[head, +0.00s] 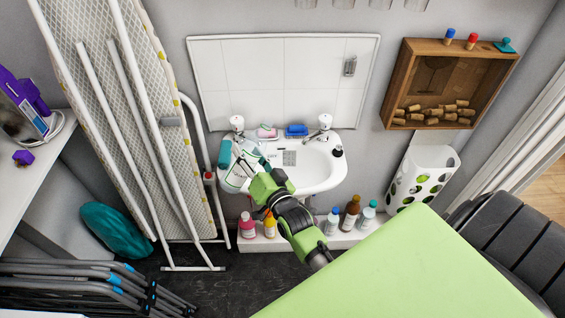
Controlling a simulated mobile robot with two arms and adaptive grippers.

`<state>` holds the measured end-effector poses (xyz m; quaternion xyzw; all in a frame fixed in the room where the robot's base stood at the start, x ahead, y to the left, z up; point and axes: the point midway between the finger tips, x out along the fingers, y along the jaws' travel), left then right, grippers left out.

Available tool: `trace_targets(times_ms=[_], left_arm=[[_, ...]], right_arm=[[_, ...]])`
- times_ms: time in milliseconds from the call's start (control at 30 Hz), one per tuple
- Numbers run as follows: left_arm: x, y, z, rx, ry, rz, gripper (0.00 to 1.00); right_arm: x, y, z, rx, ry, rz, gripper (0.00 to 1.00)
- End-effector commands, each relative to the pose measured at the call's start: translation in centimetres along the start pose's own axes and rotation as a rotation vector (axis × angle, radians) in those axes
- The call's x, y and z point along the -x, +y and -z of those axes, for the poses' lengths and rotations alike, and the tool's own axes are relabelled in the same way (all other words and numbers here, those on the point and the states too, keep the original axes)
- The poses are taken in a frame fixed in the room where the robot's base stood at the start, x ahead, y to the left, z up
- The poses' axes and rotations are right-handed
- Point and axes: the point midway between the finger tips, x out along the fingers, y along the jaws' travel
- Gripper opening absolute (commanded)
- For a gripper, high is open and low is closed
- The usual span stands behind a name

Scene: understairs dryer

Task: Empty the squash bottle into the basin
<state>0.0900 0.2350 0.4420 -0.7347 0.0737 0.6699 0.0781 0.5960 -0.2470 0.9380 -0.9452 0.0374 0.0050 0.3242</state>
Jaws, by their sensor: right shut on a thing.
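The white basin (316,172) is fixed to the wall below the splashback. My right gripper (255,167) reaches to the left part of the basin and is shut on a pale, see-through bottle (235,180), which seems to be the squash bottle. The bottle is tilted over the basin's left rim. The fingers partly cover it, and I cannot make out its mouth or what is in it. My left gripper is not in view.
A teal item (225,154) is at the basin's left edge. A blue sponge (296,130), a pink soap (267,132) and a small dark bottle (338,151) sit on the rim. Several bottles stand on a low white ledge (343,239) below. A green tabletop (410,270) fills the lower right.

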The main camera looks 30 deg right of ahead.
Motion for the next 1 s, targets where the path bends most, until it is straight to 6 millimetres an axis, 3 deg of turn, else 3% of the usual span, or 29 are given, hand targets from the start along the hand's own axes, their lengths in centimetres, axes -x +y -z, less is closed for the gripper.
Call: trace_targets(times_ms=[33,233,400,500,1000], left_arm=[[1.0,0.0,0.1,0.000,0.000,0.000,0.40],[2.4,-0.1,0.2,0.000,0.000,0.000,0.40],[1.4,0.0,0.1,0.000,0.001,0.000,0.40],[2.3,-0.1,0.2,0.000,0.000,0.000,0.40],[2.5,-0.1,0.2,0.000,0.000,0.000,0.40]], right_arm=[[0.0,-0.5,0.7,0.040,0.002,0.000,0.19],[0.0,-1.1,1.2,0.309,0.017,0.001,0.19],[0.0,0.0,0.2,0.495,0.027,0.000,0.19],[0.0,-0.5,1.1,0.574,0.032,0.000,0.19],[0.0,-0.6,1.4,0.658,0.036,0.000,0.19]])
